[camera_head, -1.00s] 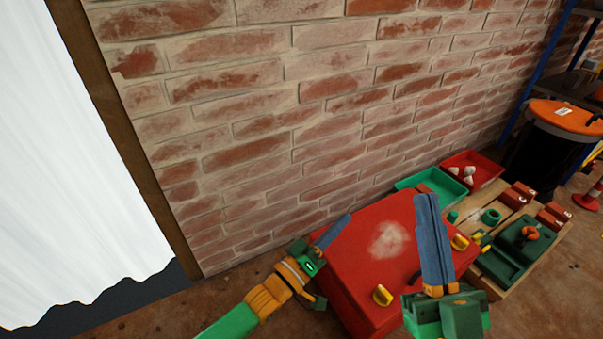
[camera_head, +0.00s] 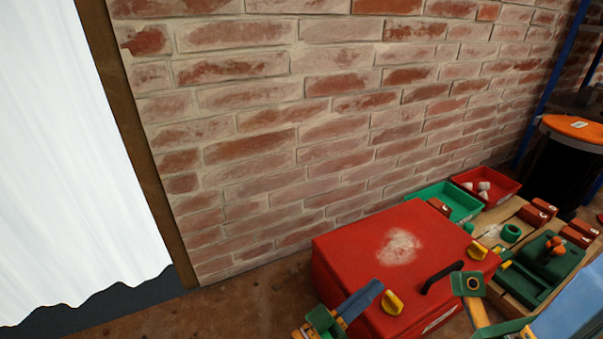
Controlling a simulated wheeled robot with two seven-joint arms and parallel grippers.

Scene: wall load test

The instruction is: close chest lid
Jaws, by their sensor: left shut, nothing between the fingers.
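The red chest (camera_head: 350,250) stands on the floor against the brick wall. Its lid lies flat on top, with a pale worn patch, and no gap shows under it. A black handle (camera_head: 441,277) and two yellow latches (camera_head: 393,302) (camera_head: 477,250) are along the near side. My left gripper (camera_head: 366,295) is shut and empty, its blue fingers in front of the chest's near left part.
Behind and right of the chest are a green bin (camera_head: 452,202), a red bin (camera_head: 500,186) with white pieces, and a wooden board (camera_head: 489,229) carrying green and red parts. A black barrel with an orange lid (camera_head: 575,128) stands at right. Floor at left is clear.

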